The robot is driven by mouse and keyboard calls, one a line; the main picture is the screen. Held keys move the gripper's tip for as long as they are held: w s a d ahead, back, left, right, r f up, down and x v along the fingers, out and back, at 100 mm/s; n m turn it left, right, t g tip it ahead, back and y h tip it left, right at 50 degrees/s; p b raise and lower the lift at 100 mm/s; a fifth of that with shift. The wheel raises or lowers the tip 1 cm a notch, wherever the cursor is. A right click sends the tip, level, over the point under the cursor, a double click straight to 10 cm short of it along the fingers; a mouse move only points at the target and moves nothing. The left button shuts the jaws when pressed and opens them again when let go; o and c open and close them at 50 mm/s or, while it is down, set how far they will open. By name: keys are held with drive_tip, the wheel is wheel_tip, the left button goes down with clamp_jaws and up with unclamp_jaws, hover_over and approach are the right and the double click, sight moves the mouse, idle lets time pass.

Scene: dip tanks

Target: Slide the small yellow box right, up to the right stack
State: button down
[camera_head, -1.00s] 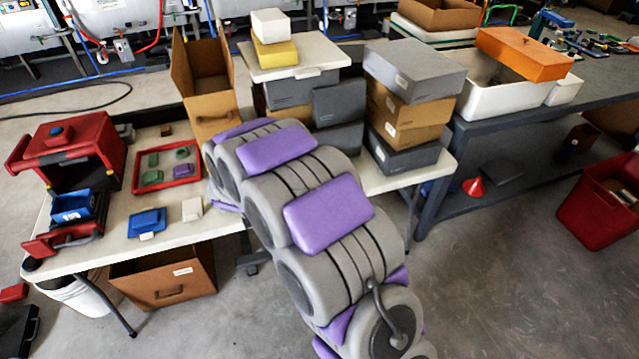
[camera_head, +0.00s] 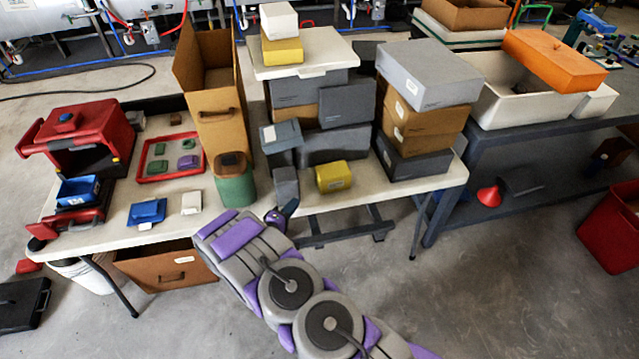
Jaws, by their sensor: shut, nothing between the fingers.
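A small yellow box (camera_head: 333,177) with a pale label lies on the white table (camera_head: 375,196), in front of the left stack's grey boxes. The right stack (camera_head: 416,130) has a light grey box on top, brown boxes below and a dark grey box at the bottom. A gap of bare table separates the yellow box from the right stack. My gripper (camera_head: 288,209), small and dark, is at the table's front edge, left of and nearer than the yellow box, apart from it. It is shut and empty; its fingertips are hard to make out.
The left stack carries a white board (camera_head: 325,50) with another yellow box (camera_head: 283,50) and a white box (camera_head: 279,20) on it. A small grey box (camera_head: 286,185) stands left of the yellow box. A green can (camera_head: 235,187) and tall brown box (camera_head: 219,125) stand further left.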

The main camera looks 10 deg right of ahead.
sight(349, 178)
drive_tip(key=shift+h, duration=0.5)
drive_tip(key=x, duration=0.3)
drive_tip(key=b+x, duration=0.1)
drive_tip(key=x, duration=0.3)
drive_tip(key=s+d+b+x, duration=0.1)
drive_tip(key=x, duration=0.2)
drive_tip(key=shift+d+f, duration=0.2)
drive_tip(key=shift+f, duration=0.05)
drive_tip(key=shift+w+a, duration=0.1)
drive_tip(key=shift+a, duration=0.3)
drive_tip(key=d+p, duration=0.1)
drive_tip(key=d, duration=0.3)
drive_tip(key=d+p, duration=0.1)
drive_tip(key=d, duration=0.3)
drive_tip(key=d+p, duration=0.2)
drive_tip(key=d, duration=0.2)
drive_tip(key=shift+d+r, duration=0.15)
drive_tip(key=shift+r, duration=0.1)
drive_tip(key=shift+f, duration=0.2)
drive_tip(key=shift+a, duration=0.25)
drive_tip(key=shift+a, duration=0.15)
